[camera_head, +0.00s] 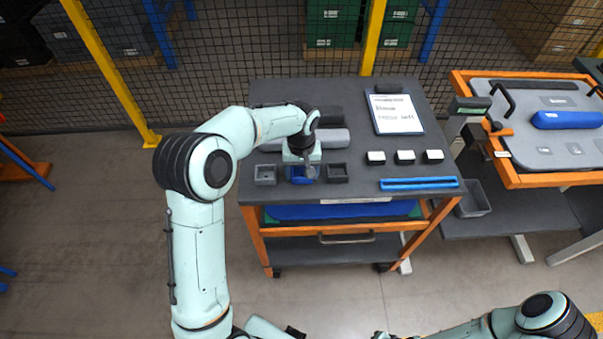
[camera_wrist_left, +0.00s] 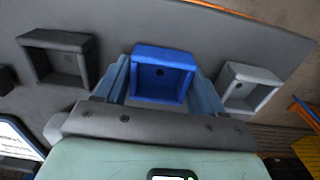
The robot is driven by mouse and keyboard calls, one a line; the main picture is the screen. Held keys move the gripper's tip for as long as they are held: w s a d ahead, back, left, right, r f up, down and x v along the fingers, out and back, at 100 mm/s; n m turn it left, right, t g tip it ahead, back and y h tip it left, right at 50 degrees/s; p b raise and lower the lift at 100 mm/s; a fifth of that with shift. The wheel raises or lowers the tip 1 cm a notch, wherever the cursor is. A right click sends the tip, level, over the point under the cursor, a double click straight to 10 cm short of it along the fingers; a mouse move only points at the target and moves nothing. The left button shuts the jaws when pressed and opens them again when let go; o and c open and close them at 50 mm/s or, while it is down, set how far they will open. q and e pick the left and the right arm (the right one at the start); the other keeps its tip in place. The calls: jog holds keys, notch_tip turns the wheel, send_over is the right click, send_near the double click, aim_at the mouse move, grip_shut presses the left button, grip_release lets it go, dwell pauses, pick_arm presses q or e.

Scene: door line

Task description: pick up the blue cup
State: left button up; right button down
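The blue cup (camera_wrist_left: 163,74) is a small square open box with a dark round spot inside. It stands on the dark table top (camera_head: 350,183) between two grey cups, and in the head view it (camera_head: 300,180) is partly hidden by my left gripper (camera_head: 302,172). In the left wrist view the two fingers of that gripper (camera_wrist_left: 163,90) are apart, one on each side of the blue cup. Narrow gaps seem to show beside it; contact is not clear. My right arm shows at the lower right of the head view, its gripper out of view.
Grey cups stand left (camera_head: 265,174) and right (camera_head: 337,173) of the blue one. Grey blocks (camera_head: 332,138) lie behind. A clipboard (camera_head: 394,114), several white-topped blocks (camera_head: 405,157) and a blue bar (camera_head: 419,183) are to the right. An orange-edged cart (camera_head: 550,125) stands further right.

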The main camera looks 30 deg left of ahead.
aim_at(302, 176)
pick_arm(q)
jog(key=c, duration=0.4)
